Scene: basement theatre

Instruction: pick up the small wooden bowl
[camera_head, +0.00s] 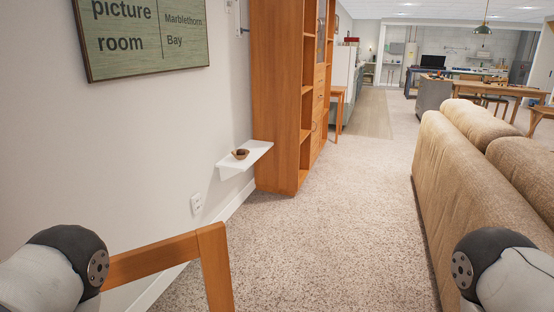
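The small wooden bowl (240,154) is dark brown and sits on a white wall shelf (246,159) left of centre in the head view. The shelf is fixed low on the left wall, just before a tall wooden bookcase. Parts of my two arms show at the lower left and lower right corners. Neither gripper is in the picture. The bowl stands some way ahead of both arms, with nothing touching it except the shelf.
An orange-brown wooden frame piece (214,262) stands at the lower left, close to my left arm. The bookcase (284,100) rises beyond the shelf. A tan sofa (470,180) lines the right side. Carpeted floor (330,220) between them is clear.

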